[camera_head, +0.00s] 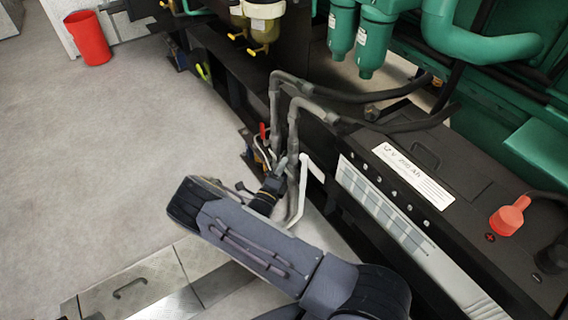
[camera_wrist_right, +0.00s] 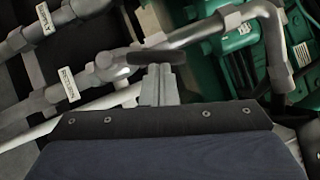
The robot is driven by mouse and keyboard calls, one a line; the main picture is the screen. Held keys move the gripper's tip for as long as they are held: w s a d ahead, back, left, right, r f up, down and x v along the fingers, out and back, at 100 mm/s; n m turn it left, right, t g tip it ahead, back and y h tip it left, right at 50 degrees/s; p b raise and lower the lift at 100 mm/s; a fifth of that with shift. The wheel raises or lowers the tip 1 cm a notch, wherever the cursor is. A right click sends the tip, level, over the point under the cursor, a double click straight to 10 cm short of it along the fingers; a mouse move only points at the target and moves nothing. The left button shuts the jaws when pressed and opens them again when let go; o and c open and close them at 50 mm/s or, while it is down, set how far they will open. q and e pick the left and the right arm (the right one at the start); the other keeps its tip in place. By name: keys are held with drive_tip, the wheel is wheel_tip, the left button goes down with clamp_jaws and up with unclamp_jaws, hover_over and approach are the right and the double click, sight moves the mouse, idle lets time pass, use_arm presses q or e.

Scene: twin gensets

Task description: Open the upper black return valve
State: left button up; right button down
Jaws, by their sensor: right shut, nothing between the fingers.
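My right gripper (camera_head: 281,168) reaches in among the grey pipes (camera_head: 292,125) beside the black genset frame. In the right wrist view its fingers (camera_wrist_right: 159,82) are together and hold nothing. A dark rounded handle (camera_wrist_right: 152,57), likely the black return valve's, lies across just beyond the fingertips, against a grey pipe. I cannot tell whether the fingers touch it. Small white labels (camera_wrist_right: 68,84) on the grey pipes are too blurred to read. A red valve handle (camera_head: 262,131) shows just left of the pipes. My arm hides part of the lower pipework. My left gripper is not in view.
A black battery box (camera_head: 430,165) with a red terminal cap (camera_head: 510,215) stands to the right. Green filters (camera_head: 377,45) and yellow-valved bowls (camera_head: 262,32) hang above. A red bucket (camera_head: 88,38) stands at the back left. The grey floor (camera_head: 120,150) at left is clear.

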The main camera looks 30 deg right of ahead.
drive_tip(key=shift+w+r+n+y+p, duration=0.4)
drive_tip(key=shift+w+r+n+p, duration=0.15)
drive_tip(key=shift+w+n+p, duration=0.2)
drive_tip(key=shift+w+r, duration=0.1)
idle(0.3)
